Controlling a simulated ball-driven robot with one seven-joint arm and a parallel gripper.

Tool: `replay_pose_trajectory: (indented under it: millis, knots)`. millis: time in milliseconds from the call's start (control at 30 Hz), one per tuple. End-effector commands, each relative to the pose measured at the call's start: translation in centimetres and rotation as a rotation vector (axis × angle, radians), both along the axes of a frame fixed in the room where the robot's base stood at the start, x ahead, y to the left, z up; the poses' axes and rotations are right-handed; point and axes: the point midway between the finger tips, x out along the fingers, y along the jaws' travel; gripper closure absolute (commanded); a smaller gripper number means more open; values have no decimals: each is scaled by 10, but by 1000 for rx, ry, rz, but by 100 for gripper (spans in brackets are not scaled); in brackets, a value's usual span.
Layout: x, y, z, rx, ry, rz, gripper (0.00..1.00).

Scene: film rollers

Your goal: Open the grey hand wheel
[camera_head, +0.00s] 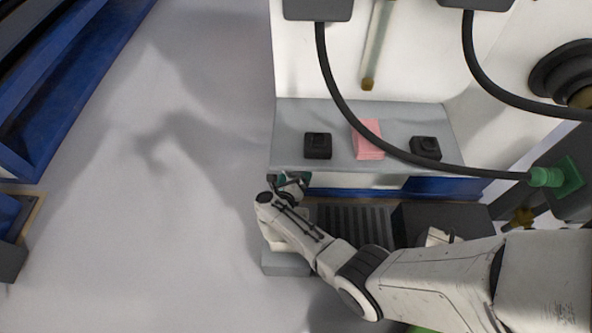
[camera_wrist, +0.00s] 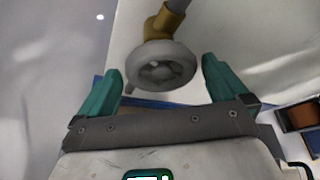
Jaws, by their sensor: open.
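The grey hand wheel (camera_wrist: 159,66) shows in the wrist view, just ahead of my gripper and between the lines of its two fingers. It is a round grey wheel on a brass-coloured fitting (camera_wrist: 159,24) at the end of a grey pipe. My gripper (camera_wrist: 160,82) has two green fingers, set wide apart, one on each side of the wheel. I see no finger touching the wheel. In the head view my gripper (camera_head: 290,180) is at the front left corner of the grey shelf, mostly hidden by my wrist. I cannot make out the wheel there.
The grey shelf (camera_head: 290,140) carries two black blocks (camera_head: 318,146) and a pink cloth (camera_head: 368,138). A black hose (camera_head: 340,95) hangs across it to a green fitting (camera_head: 547,177). A dark ribbed grate (camera_head: 355,223) lies below. Blue racking (camera_head: 60,90) stands far left; the floor between is clear.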

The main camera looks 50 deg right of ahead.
Motion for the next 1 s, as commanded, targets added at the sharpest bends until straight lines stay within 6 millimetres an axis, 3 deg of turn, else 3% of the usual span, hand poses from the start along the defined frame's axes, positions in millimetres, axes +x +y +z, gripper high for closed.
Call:
replay_pose_trajectory:
  millis: [200, 433, 867, 1000]
  knots:
    - [-17, 40, 18, -1, 2, 7, 0]
    - [-29, 66, 25, -1, 1, 3, 0]
    - [-33, 73, 25, 0, 1, 1, 0]
    - [-34, 60, 20, -3, -28, -10, 0]
